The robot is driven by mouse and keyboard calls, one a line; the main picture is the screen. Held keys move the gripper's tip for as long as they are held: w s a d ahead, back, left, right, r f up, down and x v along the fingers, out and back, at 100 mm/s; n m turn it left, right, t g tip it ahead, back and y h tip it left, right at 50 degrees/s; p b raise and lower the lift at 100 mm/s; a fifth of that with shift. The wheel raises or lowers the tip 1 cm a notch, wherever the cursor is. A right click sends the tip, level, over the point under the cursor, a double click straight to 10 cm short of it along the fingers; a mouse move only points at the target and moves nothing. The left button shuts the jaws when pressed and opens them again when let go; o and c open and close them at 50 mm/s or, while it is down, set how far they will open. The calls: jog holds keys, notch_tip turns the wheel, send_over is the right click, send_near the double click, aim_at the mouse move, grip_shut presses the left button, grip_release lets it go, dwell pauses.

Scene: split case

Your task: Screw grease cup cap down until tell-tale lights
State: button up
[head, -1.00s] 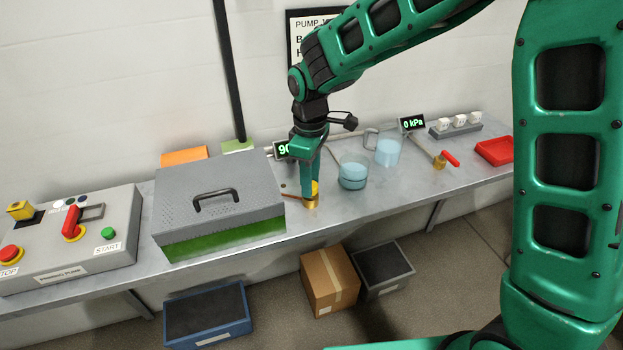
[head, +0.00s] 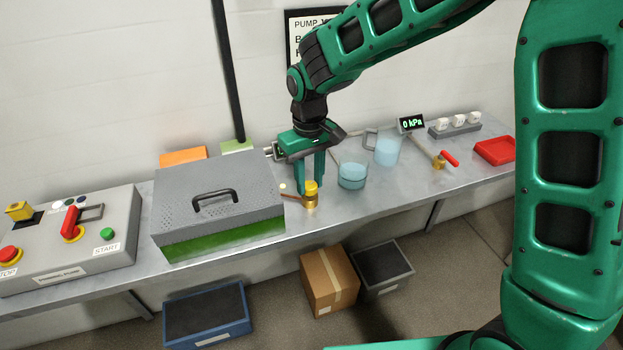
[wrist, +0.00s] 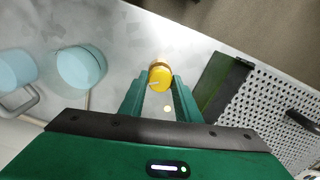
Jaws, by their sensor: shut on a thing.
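The yellow grease cup cap (head: 312,186) sits upright on a brass cup base (head: 311,203) on the bench, right of the grey lidded case. My gripper (head: 310,182) points down from above with its two fingers on either side of the cap, shut on it. In the wrist view the cap (wrist: 160,76) shows between the fingertips, with a pale mark on its top. A small pale round spot (head: 282,186), perhaps the tell-tale, shows left of the cup. It also shows in the wrist view (wrist: 167,108).
The grey perforated case (head: 222,205) with a green lower part stands close on the left. A glass bowl (head: 352,176) and a jug (head: 388,152) of bluish liquid stand to the right. A control panel (head: 70,240) is at far left. A display (head: 411,124) reads 0 kPa.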

aim_at(311, 183)
jog(key=shift+w+d+r+m, duration=0.2)
jog(key=shift+w+m, duration=0.15)
jog(key=shift+m, duration=0.25)
jog(key=o, duration=1)
jog(key=shift+f, duration=0.1)
jog(key=shift+o, duration=0.2)
jog(key=shift+s+a, duration=0.1)
jog(key=shift+s, duration=0.05)
notch_tip(311, 183, up, 11)
jog(key=shift+f, duration=0.15)
